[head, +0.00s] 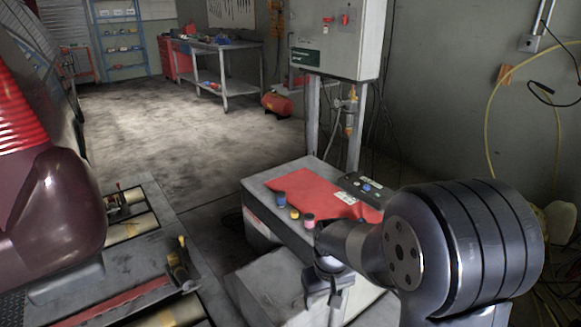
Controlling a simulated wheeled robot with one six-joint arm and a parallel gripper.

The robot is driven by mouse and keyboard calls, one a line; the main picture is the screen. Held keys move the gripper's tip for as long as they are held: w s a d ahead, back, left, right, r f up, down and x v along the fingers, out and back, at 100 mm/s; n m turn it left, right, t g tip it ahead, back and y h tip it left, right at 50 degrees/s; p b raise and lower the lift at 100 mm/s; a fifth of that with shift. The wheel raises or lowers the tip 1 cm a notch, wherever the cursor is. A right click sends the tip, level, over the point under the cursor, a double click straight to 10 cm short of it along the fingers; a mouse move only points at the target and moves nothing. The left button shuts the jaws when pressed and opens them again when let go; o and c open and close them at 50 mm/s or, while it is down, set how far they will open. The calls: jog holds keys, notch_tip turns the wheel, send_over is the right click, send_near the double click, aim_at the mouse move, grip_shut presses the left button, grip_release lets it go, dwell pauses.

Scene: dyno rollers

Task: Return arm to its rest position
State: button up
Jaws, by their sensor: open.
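My arm fills the right foreground of the head view, with its large dark round joint nearest the camera. My gripper (327,290) hangs down at the end of the forearm, low in the picture, in front of the near side of a grey cabinet. It looks open, and I see nothing held between the fingers. The fingertips are small and dark in this view. Part of the cabinet (262,214) behind the arm is hidden.
A red cloth (318,192), a few small caps (281,199) and a dark control box (362,188) lie on the cabinet. A grey electrical panel (340,38) stands behind it. A dark red vehicle (45,200) and rollers (130,228) are left.

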jog(key=shift+r+n, duration=0.4)
jog(key=shift+r, duration=0.15)
